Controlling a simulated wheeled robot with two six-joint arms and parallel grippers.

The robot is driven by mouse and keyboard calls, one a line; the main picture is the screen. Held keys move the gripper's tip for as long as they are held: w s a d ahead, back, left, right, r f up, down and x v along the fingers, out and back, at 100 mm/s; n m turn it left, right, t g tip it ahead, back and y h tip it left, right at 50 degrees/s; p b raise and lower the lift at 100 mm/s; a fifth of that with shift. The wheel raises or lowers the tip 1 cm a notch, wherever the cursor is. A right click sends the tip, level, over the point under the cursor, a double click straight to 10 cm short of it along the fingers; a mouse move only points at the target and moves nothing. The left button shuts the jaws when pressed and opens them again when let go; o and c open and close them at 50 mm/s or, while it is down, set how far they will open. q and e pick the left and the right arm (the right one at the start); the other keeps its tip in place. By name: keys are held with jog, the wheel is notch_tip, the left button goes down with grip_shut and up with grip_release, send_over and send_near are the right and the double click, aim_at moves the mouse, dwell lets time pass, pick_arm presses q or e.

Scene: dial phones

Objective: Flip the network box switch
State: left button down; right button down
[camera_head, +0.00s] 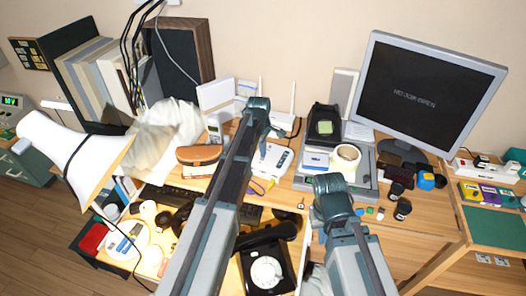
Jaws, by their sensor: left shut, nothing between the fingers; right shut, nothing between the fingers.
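A white box with antennas (284,121), which looks like the network box, stands at the back of the desk near the wall. Another flat white device (272,159) lies in front of it, partly hidden by my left arm. I cannot make out a switch on either. My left gripper (258,104) is at the far end of the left arm, which reaches up across the middle of the view close to the antenna box; I cannot tell if they touch. My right gripper (332,190) is over the desk's front part, right of the flat device. Both grippers are shut and empty.
A monitor (430,95) stands at the right, a lamp (75,155) at the left. A tape roll (346,158) sits on a grey machine. A black dial phone (266,270) lies low in the middle. The desk is crowded; small jars (402,209) stand near its right edge.

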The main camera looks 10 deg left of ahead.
pick_arm(q)
jog(key=shift+w+f+b, duration=0.1)
jog(key=shift+f+b, duration=0.35)
jog(key=shift+b, duration=0.1)
jog(key=shift+w+d+r, duration=0.1)
jog(key=shift+w+d, duration=0.05)
jog(key=shift+s, duration=0.2)
